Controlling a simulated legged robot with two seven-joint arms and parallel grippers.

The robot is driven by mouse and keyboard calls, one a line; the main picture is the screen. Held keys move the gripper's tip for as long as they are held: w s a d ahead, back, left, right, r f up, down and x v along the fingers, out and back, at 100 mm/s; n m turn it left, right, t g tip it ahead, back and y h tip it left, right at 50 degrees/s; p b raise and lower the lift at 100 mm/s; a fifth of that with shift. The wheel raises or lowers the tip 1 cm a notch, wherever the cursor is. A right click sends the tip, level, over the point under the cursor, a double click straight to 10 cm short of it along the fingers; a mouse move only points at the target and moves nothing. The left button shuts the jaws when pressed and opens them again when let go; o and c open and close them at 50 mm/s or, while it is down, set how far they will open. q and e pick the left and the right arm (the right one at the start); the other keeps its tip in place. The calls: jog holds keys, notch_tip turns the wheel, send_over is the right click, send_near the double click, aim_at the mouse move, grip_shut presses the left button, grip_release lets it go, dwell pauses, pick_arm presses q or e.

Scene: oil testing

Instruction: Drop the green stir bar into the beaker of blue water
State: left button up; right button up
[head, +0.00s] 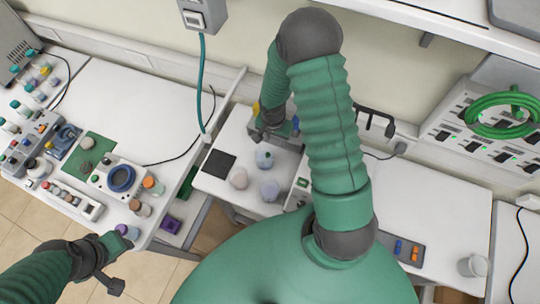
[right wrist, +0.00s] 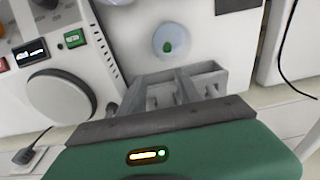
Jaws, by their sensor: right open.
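My right gripper (right wrist: 178,86) is open, its two grey fingers apart with nothing between them. The beaker of blue water (right wrist: 172,38) is just beyond the fingertips in the right wrist view. A green stir bar (right wrist: 168,46) shows inside its round outline. In the head view the blue beaker (head: 264,158) stands on the white bench, just below my right gripper (head: 276,134). My left gripper (head: 100,266) is at the lower left, in front of the left bench; its fingers are not clear enough to judge.
Two more small beakers, a pinkish one (head: 238,177) and a lilac one (head: 270,190), stand close to the blue one. A black pad (head: 219,164) lies to their left. Equipment and bottles crowd the left bench. The right bench is mostly clear.

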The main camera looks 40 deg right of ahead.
pick_arm(q)
jog(key=a+f+b, duration=0.1)
jog(key=a+f, duration=0.1)
jog(key=a, duration=0.4)
jog(key=d+b, duration=0.1)
jog(key=d, duration=0.4)
pick_arm(e)
jog(key=shift+a+r, duration=1.45)
jog(key=shift+r, duration=7)
pick_arm(q)
jog(key=s+b+x, duration=0.2)
jog(key=b+x, duration=0.6)
jog(key=s+a+f+b+x, duration=0.1)
jog(key=b+x, duration=0.8)
jog(key=shift+s+a, duration=0.3)
pick_arm(e)
jog(key=s+a+f+n+t, duration=0.1)
jog(key=s+a+f+n, duration=0.1)
jog(key=a+f+n, duration=0.4)
jog(key=s+a+f+n+t+y, duration=0.1)
jog(key=s+a+f+n, duration=0.2)
jog(key=f, duration=1)
jog(key=shift+s+a+n, duration=0.35)
jog(key=shift+a+n, duration=1.45)
jog(key=shift+a, duration=0.8)
